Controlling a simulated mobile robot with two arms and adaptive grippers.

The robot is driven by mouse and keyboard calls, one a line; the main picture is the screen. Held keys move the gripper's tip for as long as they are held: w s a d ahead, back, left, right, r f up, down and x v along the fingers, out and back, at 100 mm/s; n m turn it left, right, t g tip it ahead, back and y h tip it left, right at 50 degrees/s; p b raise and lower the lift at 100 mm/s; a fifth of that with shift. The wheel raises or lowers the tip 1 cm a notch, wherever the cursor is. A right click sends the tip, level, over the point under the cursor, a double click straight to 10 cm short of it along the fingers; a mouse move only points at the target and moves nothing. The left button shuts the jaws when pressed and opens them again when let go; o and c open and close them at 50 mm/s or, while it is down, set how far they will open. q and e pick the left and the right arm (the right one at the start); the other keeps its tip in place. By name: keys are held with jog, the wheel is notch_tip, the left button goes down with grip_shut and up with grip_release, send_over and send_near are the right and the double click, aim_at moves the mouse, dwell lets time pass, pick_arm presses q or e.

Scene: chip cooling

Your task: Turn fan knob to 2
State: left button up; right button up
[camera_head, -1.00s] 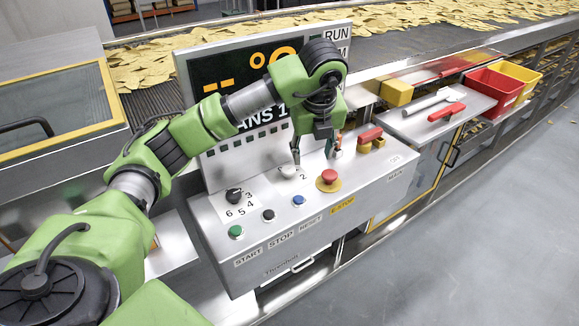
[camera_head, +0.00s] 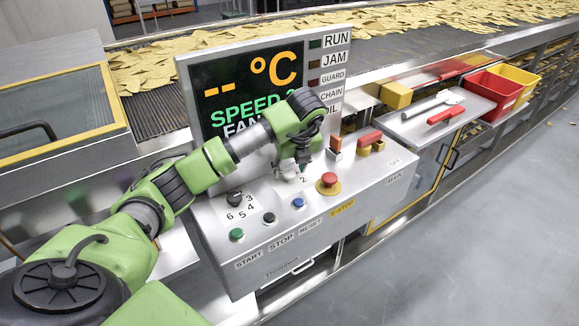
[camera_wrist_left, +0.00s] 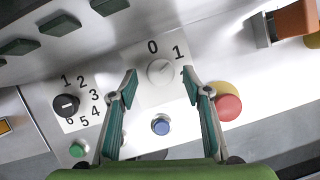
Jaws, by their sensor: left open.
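The fan knob (camera_wrist_left: 160,71) is a pale round knob on a white plate with 0 and 1 beside it and a partly hidden mark below the 1. Its pointer direction is hard to tell. My left gripper (camera_wrist_left: 160,78) is open, with one finger on each side of the knob and gaps between. In the head view my left gripper (camera_head: 291,172) is over the knob's plate and hides most of the knob; a 2 shows beside it. The display (camera_head: 250,90) reads "-- °C", with partly covered SPEED and FAN lines below. My right gripper is out of view.
A black knob (camera_wrist_left: 66,105) numbered up to 6 is to the left. Green (camera_head: 236,234), black (camera_head: 268,216) and blue (camera_head: 298,203) buttons line the panel's front. A red emergency stop (camera_head: 328,181) and an orange-topped lever (camera_head: 335,146) are close on the right.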

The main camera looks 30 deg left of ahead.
pick_arm(q)
jog(key=shift+x, duration=0.8)
jog(key=c, duration=1.1)
